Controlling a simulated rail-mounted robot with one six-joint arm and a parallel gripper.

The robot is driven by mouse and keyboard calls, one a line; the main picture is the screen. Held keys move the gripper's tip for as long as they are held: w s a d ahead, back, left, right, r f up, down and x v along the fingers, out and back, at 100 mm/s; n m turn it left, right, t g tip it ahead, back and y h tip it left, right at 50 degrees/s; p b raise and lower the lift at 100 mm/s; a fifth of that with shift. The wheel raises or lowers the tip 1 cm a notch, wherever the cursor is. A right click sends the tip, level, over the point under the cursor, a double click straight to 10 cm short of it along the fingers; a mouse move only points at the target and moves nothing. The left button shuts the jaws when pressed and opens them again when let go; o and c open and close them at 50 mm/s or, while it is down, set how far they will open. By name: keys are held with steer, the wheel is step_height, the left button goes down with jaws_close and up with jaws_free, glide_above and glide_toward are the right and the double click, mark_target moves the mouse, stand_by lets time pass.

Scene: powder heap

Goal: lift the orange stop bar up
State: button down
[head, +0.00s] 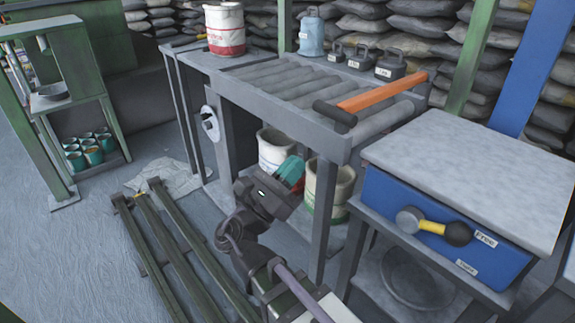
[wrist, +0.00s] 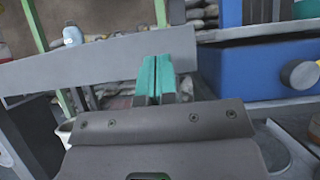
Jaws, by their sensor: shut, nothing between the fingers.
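The orange stop bar (head: 382,92) lies across the roller table near its right end in the head view. A dark grip or cylinder (head: 336,115) is at its near end. The bar does not show in the wrist view. My gripper (head: 292,170) is below and in front of the table's front side, lower than the bar and apart from it. Its teal fingers are shut together with nothing between them, as the wrist view shows (wrist: 160,78). In that view they point at the grey table side rail (wrist: 90,72).
The roller table (head: 222,72) carries a red-and-white bucket (head: 225,30), a blue jug (head: 312,33) and dark weights (head: 390,65). Buckets (head: 275,150) stand underneath. Floor rails (head: 165,230) lie at left.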

steer(key=w+d+r+p, duration=0.1)
steer(key=r+p, duration=0.1)
steer(key=w+d+r+p, duration=0.1)
steer(key=r+p, duration=0.1)
steer(key=w+d+r+p, duration=0.1)
steer(key=w+r+p, duration=0.1)
steer(key=r, duration=0.1)
steer(key=shift+d, duration=0.35)
